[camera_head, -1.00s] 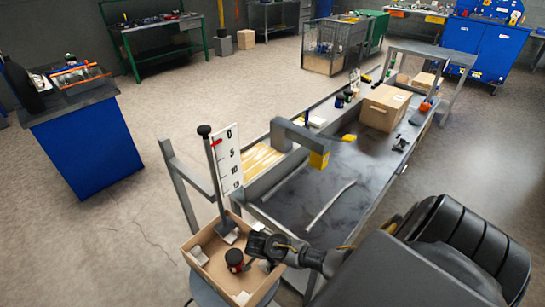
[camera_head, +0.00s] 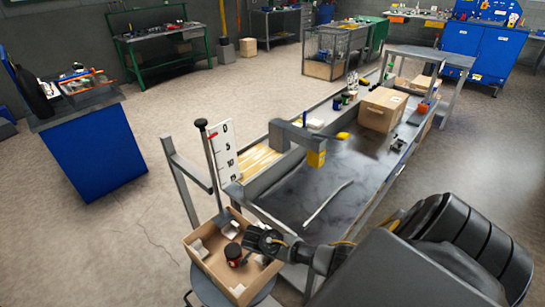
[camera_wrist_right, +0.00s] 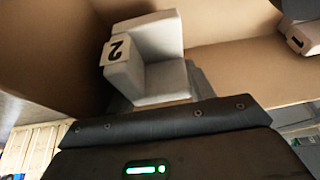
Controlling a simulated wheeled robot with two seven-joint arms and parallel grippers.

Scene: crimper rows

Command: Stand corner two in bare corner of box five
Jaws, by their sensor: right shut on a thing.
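An open cardboard box (camera_head: 221,283) stands at the bottom of the head view. White foam corners sit at its left (camera_head: 200,250), back (camera_head: 232,228) and front (camera_head: 238,290). A red and black jar (camera_head: 233,253) stands in its middle. My right gripper (camera_head: 258,244) is over the box's right part. In the right wrist view it is shut on the white corner piece labelled 2 (camera_wrist_right: 150,60), seen close to where two cardboard walls meet. The finger contact and the piece's base are hidden, so I cannot tell whether it touches the floor. My left gripper is out of view.
A post with a black knob and white scale board (camera_head: 224,150) rises behind the box. The grey workbench (camera_head: 290,190) beyond holds a white strip (camera_head: 327,203) and a closed carton (camera_head: 382,108). A blue cabinet (camera_head: 88,150) stands left.

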